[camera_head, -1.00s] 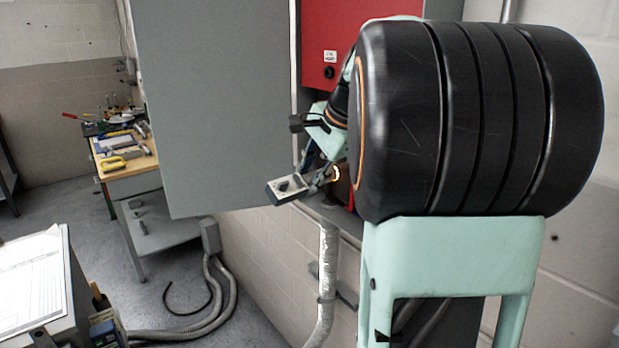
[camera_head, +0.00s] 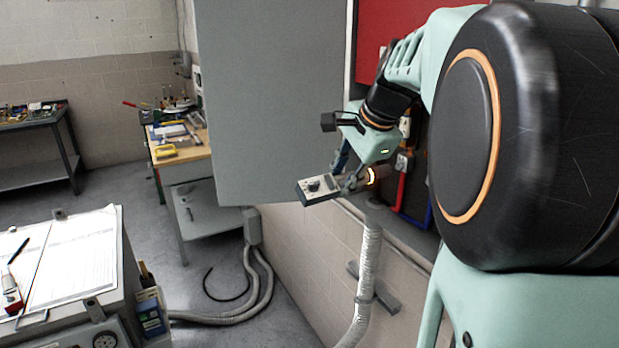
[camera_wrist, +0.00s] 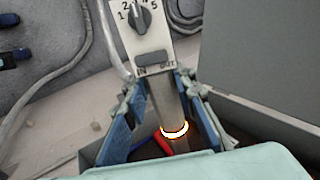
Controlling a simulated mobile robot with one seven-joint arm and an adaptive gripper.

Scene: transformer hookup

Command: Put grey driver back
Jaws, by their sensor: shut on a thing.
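The grey driver (camera_head: 317,188) has a pale face with a dial. In the wrist view its face (camera_wrist: 152,32) shows numbers around the dial and the letters IN and OUT. The contact itself is partly hidden.
A large grey cabinet door (camera_head: 272,100) stands just left of the driver. A wooden-topped workbench (camera_head: 193,166) with tools is at the back left, a dark shelf (camera_head: 45,180) farther left. A grey cart (camera_head: 150,300) with papers is front left. Hoses lie on the floor.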

